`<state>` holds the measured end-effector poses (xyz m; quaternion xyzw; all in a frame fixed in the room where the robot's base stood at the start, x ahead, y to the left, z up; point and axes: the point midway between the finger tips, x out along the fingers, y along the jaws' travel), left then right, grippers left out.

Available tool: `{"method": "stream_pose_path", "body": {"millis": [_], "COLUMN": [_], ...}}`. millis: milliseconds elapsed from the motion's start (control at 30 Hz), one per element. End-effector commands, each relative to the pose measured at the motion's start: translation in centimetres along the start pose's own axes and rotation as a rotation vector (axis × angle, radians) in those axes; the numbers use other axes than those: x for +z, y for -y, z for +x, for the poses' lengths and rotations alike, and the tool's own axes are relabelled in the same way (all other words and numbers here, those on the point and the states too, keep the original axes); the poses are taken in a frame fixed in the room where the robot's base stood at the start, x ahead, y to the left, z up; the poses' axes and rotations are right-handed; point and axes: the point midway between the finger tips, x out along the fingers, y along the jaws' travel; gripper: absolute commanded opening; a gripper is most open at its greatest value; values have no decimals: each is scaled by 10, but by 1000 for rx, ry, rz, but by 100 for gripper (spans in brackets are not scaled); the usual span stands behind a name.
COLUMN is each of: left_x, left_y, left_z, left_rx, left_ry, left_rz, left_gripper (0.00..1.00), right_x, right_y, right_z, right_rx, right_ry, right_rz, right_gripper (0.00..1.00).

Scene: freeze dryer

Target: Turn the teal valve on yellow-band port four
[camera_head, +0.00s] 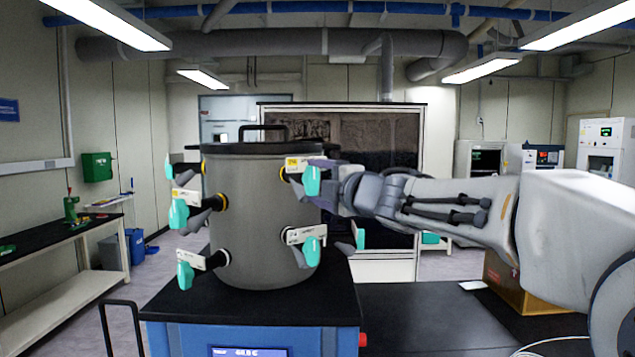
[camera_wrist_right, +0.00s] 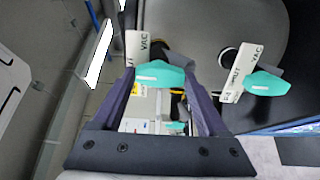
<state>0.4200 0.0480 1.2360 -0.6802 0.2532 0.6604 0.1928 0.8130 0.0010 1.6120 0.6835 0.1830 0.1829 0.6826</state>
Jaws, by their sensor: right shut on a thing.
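The grey drum chamber (camera_head: 262,220) stands upright with several ports, each bearing a white tag and a teal valve. My right gripper (camera_head: 328,180) reaches in from the right and is shut on the upper right teal valve (camera_head: 312,181). Its port shows a yellow ring (camera_head: 284,173) and a tag with a yellow patch. In the right wrist view this teal valve (camera_wrist_right: 160,75) sits between the fingertips of my right gripper (camera_wrist_right: 160,82). The port number is not readable. My left gripper is out of view.
The lower right teal valve (camera_head: 312,250) is just below, on a pale-ringed port; a neighbouring teal valve also shows in the wrist view (camera_wrist_right: 268,83). More teal valves (camera_head: 178,214) line the drum's left side. A black bench (camera_head: 430,310) and cardboard box (camera_head: 520,290) lie at right.

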Motion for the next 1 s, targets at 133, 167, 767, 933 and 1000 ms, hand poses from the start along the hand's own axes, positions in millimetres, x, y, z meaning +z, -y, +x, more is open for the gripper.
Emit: {"method": "stream_pose_path", "body": {"millis": [133,167,767,933,1000], "left_x": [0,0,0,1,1], "left_y": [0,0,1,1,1], "left_z": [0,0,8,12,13], "left_rx": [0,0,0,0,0], "left_ry": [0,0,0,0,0], "left_rz": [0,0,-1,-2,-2], "left_gripper": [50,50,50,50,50], "right_x": [0,0,1,1,1], "right_y": [1,1,1,0,1], "right_z": [0,0,-37,-72,-83], "right_rx": [-2,-2,2,2,1], "right_ry": [0,0,3,3,3], "right_rz": [0,0,-3,-3,-2], "right_gripper": [21,21,100,100,100]}}
